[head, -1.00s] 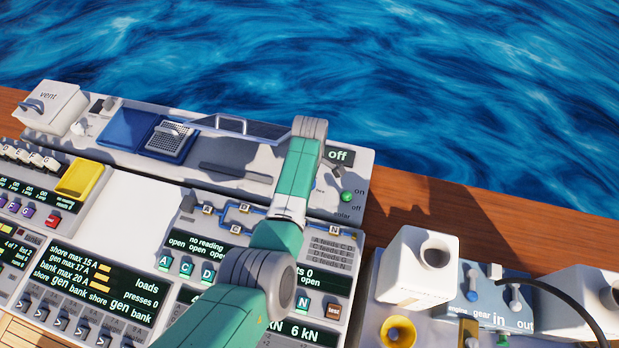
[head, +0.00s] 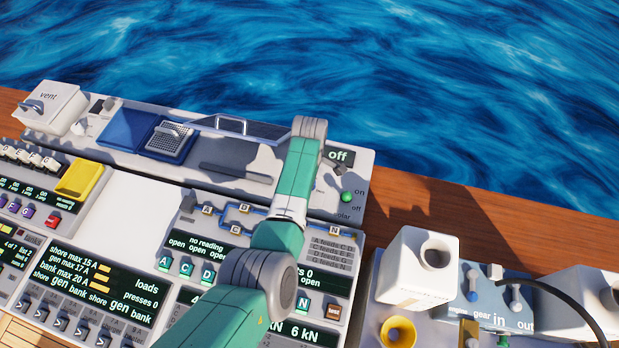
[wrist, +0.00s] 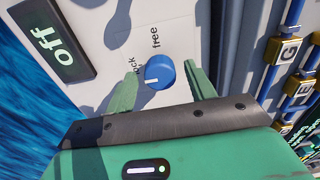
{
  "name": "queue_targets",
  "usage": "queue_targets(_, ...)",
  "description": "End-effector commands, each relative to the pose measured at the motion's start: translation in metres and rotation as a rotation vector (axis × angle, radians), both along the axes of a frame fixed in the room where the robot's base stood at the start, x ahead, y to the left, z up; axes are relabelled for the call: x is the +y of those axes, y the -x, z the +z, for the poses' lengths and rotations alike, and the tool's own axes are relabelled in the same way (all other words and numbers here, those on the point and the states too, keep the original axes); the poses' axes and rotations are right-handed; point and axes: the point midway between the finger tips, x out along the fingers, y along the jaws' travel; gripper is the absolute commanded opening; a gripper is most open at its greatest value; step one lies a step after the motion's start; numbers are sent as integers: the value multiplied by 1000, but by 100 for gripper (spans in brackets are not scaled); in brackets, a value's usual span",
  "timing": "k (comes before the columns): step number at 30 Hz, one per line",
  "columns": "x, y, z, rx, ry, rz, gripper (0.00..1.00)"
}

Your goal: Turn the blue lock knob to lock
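The blue lock knob (wrist: 159,73) is round, with a white pointer line near its lower edge in the wrist view. The word "free" is printed beyond it, and a second word at its left is partly hidden by a finger. My gripper (wrist: 161,77) is open, with one green finger on each side of the knob. Gaps show between the fingers and the knob, so I see no grip on it. In the head view my arm hides the knob and most of the gripper.
A dark display reading "off" (wrist: 53,52) stands beside the knob. Blue pipework with labelled blocks (wrist: 291,50) runs at the right of the wrist view.

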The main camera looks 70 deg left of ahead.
Motion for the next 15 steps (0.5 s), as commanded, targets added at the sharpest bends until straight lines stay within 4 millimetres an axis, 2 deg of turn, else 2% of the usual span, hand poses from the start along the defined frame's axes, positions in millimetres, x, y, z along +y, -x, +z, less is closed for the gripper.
queue_targets(5, 0, 0, 4, -1, -1, -1, 55)
queue_targets(15, 0, 0, 67, -2, -2, -1, 55)
